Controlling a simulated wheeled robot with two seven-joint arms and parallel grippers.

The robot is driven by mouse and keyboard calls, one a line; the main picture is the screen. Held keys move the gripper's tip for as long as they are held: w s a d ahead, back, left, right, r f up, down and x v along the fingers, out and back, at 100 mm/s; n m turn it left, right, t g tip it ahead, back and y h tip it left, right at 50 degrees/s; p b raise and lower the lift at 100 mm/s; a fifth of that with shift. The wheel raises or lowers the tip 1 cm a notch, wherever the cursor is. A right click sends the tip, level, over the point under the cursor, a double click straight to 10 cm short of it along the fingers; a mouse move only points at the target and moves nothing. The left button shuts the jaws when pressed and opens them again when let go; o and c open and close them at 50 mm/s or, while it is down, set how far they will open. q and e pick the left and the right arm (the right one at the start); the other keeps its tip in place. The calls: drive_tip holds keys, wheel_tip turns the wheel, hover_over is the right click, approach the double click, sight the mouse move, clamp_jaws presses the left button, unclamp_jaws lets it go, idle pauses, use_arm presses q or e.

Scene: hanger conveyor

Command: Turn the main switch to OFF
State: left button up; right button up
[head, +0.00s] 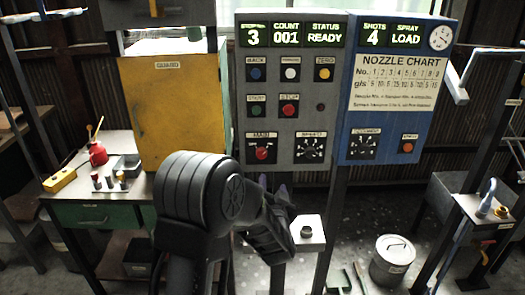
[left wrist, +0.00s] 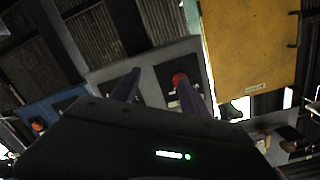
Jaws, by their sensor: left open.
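The main switch (head: 262,151) is a red knob on a dark plate, low at the left of the grey control panel (head: 281,108). Its exact setting is too small to tell. My left gripper (head: 275,187) is below and in front of the switch, apart from it, and my arm hides part of the hand. In the left wrist view, the two fingers (left wrist: 157,82) stand apart with nothing between them. There the red knob (left wrist: 180,79) shows beyond the tip of the right-hand finger, outside the middle of the gap. My right gripper is not in view.
A blue panel (head: 394,120) with a nozzle chart adjoins the grey one at right. A yellow guard cabinet (head: 165,112) stands left of it. A small white-topped stand (head: 307,232) is beside my left gripper. A bench (head: 100,187) holds a red oil can (head: 97,153).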

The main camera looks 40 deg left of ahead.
use_arm(q)
drive_tip(key=y, duration=0.2)
approach(262, 155)
drive_tip(key=shift+w+a, duration=0.3)
drive_tip(key=shift+w, duration=0.05)
drive_tip(key=p+x, duration=0.2)
drive_tip(key=x, duration=0.5)
drive_tip(key=shift+w+a, duration=0.25)
drive_tip(key=shift+w, duration=0.05)
drive_tip(key=shift+c, duration=0.4)
clamp_jaws()
